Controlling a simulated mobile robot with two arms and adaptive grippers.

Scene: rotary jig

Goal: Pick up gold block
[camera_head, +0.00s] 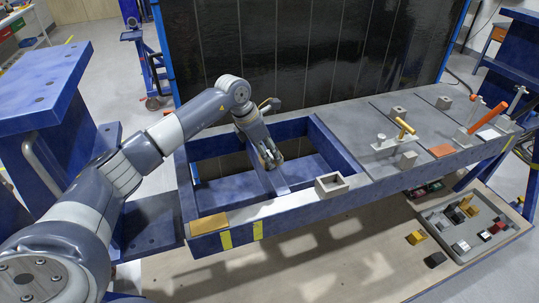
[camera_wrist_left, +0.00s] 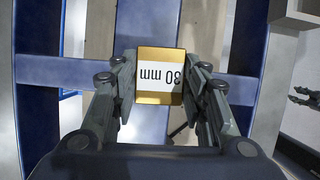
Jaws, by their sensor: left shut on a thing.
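A gold block (camera_wrist_left: 162,98) with a white label reading "30 mm" sits between the fingers of my left gripper (camera_wrist_left: 162,88) in the left wrist view. The gripper is shut on it, with a finger against each side. In the head view my left gripper (camera_head: 271,160) points down over the blue frame (camera_head: 230,142), near its middle crossbar. The held block is hard to make out there because the fingers cover it.
A hollow grey square block (camera_head: 331,186) stands on the frame's front rail. The grey plate (camera_head: 372,112) at right carries clamps and small blocks. A grey tray (camera_head: 462,247) of coloured blocks lies lower right, with another gold block (camera_head: 416,238) at its left side.

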